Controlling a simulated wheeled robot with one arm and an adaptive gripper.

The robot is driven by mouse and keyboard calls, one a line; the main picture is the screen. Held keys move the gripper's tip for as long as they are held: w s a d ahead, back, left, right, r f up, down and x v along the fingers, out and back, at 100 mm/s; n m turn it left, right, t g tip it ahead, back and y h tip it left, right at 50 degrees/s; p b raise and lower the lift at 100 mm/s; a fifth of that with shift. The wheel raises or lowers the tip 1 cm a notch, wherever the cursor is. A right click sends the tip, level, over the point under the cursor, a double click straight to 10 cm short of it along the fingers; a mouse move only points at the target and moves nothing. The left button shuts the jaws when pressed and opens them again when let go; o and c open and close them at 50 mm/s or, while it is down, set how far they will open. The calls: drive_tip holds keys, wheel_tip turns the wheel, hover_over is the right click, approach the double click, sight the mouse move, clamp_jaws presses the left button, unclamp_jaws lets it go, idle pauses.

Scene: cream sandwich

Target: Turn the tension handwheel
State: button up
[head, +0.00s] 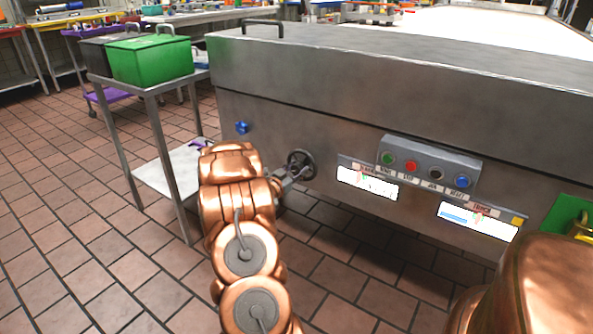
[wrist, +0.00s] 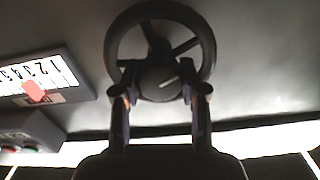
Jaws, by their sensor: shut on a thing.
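The tension handwheel (head: 300,164) is a dark spoked wheel on the front of the steel machine. In the wrist view the handwheel (wrist: 160,14) shows its rim, spokes and a round hub with a pale mark. My gripper (head: 287,180) reaches it from the left in the head view. In the wrist view the two fingers of my gripper (wrist: 160,92) stand on either side of the hub's lower part and are shut on the wheel. A scale with numbers and a red pointer (wrist: 36,91) sits left of the wheel in the wrist view.
A panel with green, red, black and blue buttons (head: 428,166) is right of the wheel, with lit displays (head: 367,184) below. A blue knob (head: 242,127) is to the left. A steel stand (head: 160,128) with a green bin (head: 150,60) stands left of the machine. Tiled floor lies left.

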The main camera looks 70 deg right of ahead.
drive_tip(key=shift+r+m+b, duration=0.1)
drive_tip(key=shift+m+b, duration=0.4)
drive_tip(key=shift+m, duration=2.3)
drive_tip(key=shift+d, duration=0.1)
drive_tip(key=o, duration=1.1)
drive_tip(key=shift+s, duration=0.1)
drive_tip(key=shift+o, duration=0.2)
drive_tip(key=v, duration=1.2)
